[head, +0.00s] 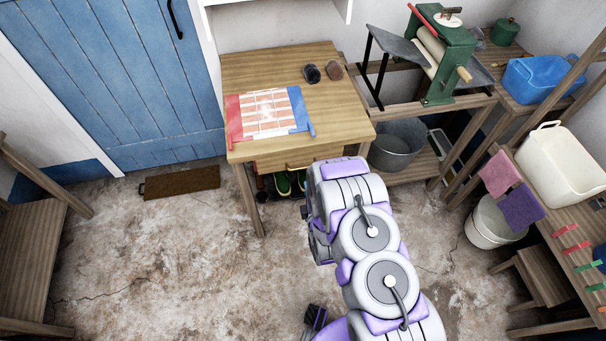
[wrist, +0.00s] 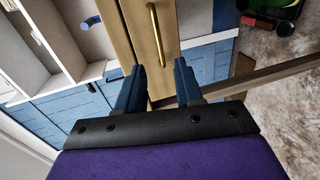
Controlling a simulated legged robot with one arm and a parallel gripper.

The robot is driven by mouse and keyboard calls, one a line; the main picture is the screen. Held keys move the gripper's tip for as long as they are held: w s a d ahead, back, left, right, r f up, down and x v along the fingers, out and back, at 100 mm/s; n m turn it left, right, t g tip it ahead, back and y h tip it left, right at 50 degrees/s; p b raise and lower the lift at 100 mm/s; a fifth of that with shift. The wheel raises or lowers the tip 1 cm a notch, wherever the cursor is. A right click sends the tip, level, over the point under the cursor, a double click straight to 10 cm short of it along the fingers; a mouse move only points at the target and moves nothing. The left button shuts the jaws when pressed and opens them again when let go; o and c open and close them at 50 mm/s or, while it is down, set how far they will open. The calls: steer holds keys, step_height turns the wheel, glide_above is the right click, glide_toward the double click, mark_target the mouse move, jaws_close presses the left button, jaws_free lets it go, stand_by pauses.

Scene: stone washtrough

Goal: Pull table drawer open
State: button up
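The wooden table (head: 345,118) stands against the wall beside the blue door. Its drawer front (head: 275,161) shows under the tabletop's front edge and looks shut; my arm covers its right part in the head view. In the wrist view the drawer front (wrist: 172,28) runs up the picture, with a brass bar handle (wrist: 155,35) on it. My gripper (wrist: 160,86) is open and empty. Its two blue fingers point at the drawer front, and the handle lies just beyond them, between their lines, apart from both.
The floor in front is clear beyond a brown mat (head: 180,182).

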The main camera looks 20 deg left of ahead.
steer(key=b+x, duration=0.2)
steer(key=x, duration=0.8)
steer(key=shift+w, duration=0.2)
steer(key=shift+a, duration=0.1)
steer(key=shift+c, duration=0.4)
jaws_close()
steer(key=shift+s+f, duration=0.1)
steer(key=shift+f, duration=0.05)
stand_by(0.4)
